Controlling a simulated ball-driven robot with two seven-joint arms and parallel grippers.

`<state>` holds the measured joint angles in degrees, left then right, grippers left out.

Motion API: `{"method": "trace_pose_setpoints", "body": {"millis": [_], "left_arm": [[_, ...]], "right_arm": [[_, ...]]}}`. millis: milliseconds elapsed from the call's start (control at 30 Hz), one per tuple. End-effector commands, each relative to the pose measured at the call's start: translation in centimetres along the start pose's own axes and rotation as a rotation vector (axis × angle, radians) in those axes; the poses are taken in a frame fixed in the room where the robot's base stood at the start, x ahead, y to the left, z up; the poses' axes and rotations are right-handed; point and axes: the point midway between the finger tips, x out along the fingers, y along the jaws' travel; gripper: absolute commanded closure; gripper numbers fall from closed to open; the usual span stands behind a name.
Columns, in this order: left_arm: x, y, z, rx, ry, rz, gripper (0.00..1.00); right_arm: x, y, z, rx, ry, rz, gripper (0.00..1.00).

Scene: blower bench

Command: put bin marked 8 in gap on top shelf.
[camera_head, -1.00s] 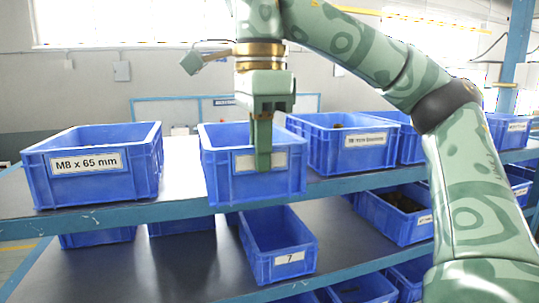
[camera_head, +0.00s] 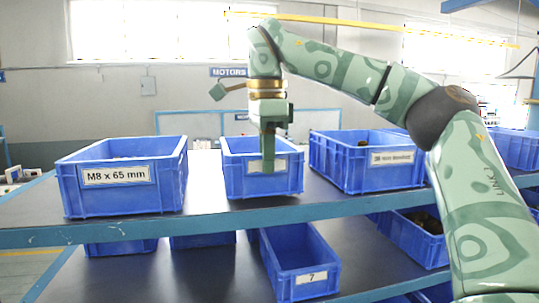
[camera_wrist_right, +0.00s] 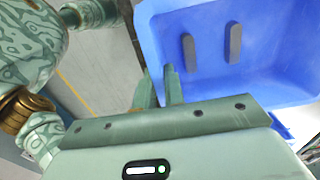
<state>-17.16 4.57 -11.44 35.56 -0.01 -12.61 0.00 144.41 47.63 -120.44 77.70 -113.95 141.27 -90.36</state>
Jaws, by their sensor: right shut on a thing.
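My right gripper (camera_head: 268,165) is shut on the front wall of a small blue bin (camera_head: 235,182). The bin is upright in the gap on the top shelf (camera_head: 208,203), between two larger blue bins. I cannot tell whether its base touches the shelf. A finger covers the middle of its white label, so its number is hidden. In the right wrist view the fingers (camera_wrist_right: 160,88) are at the bin's rim, and the bin's inside (camera_wrist_right: 210,70) shows two dark strips. My left gripper is not in view.
The bin marked M8 x 65 mm (camera_head: 122,190) stands to the left, with a strip of free shelf between. A filled bin (camera_head: 345,175) stands close on the right. Below, a bin marked 7 (camera_head: 300,262) sits on the lower shelf. The blue shelf edge (camera_head: 215,220) runs in front.

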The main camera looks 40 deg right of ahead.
Motion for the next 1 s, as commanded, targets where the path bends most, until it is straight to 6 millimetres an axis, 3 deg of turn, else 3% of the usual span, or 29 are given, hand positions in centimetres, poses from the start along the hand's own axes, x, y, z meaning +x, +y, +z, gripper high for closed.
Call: {"method": "trace_pose_setpoints", "body": {"millis": [467, 500, 567, 867, 1000], "left_arm": [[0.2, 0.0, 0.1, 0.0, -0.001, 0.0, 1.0], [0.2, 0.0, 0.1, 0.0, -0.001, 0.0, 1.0], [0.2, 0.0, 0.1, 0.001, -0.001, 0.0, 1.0], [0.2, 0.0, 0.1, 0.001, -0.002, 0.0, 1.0], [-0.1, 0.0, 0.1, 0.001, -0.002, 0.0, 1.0]], "right_arm": [[0.8, 0.0, 0.0, 0.001, -0.002, -0.003, 1.0], [0.8, 0.0, 0.0, 0.001, -0.002, -0.003, 0.78], [0.8, 0.1, 0.0, 0.001, -0.002, -0.003, 0.64], [0.7, 0.1, 0.0, 0.001, -0.001, 0.0, 0.64], [-1.0, 0.1, 0.0, 0.003, 0.0, -0.003, 0.64]]}}
